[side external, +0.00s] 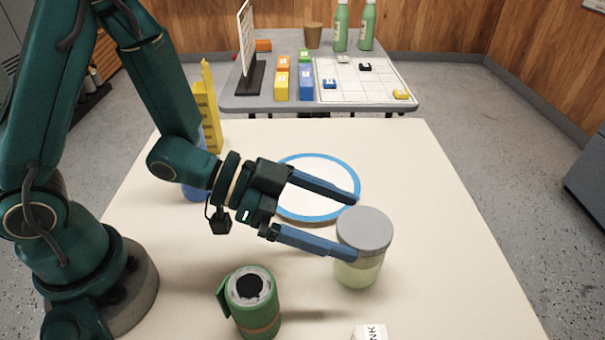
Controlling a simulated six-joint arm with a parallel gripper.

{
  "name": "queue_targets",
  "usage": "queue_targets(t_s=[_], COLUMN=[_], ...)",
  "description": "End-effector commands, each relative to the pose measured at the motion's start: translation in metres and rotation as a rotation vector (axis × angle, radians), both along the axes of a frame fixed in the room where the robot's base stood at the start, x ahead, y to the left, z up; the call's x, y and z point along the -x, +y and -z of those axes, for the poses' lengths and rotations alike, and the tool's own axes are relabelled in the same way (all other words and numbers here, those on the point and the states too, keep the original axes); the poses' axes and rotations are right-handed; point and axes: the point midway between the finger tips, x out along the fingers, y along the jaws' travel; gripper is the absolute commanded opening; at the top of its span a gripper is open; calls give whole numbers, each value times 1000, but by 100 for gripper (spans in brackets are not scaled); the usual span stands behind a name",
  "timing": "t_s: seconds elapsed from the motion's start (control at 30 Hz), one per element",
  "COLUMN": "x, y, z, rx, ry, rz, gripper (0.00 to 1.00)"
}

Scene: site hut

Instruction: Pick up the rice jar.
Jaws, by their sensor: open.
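The rice jar (358,270) is a clear jar with pale contents and a grey lid (364,230). It stands upright on the cream table, right of centre. My gripper (353,228) is open, with its two blue-grey fingers pointing right at the jar. The near finger passes in front of the jar just below the lid. The far finger's tip is by the far left side of the lid. The jar appears to be at least partly between the fingertips; I cannot tell whether either finger touches it.
A green cylindrical container (258,315) stands at the front, left of the jar. A white blue-rimmed plate (310,212) lies behind the gripper. A white labelled item (370,332) is at the front edge. A yellow object (207,110) stands back left. The table's right side (450,240) is clear.

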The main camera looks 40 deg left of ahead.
Motion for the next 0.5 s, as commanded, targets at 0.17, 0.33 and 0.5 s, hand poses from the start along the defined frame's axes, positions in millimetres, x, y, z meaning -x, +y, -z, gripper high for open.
queue_targets(t_s=[0.17,0.33,0.5], x=[-3,-11,-23], y=[-4,-15,-32], z=[9,15,24], rx=[-2,-3,-3], ry=[-1,-3,-2], rz=[2,3,4], gripper=[100,100,100])
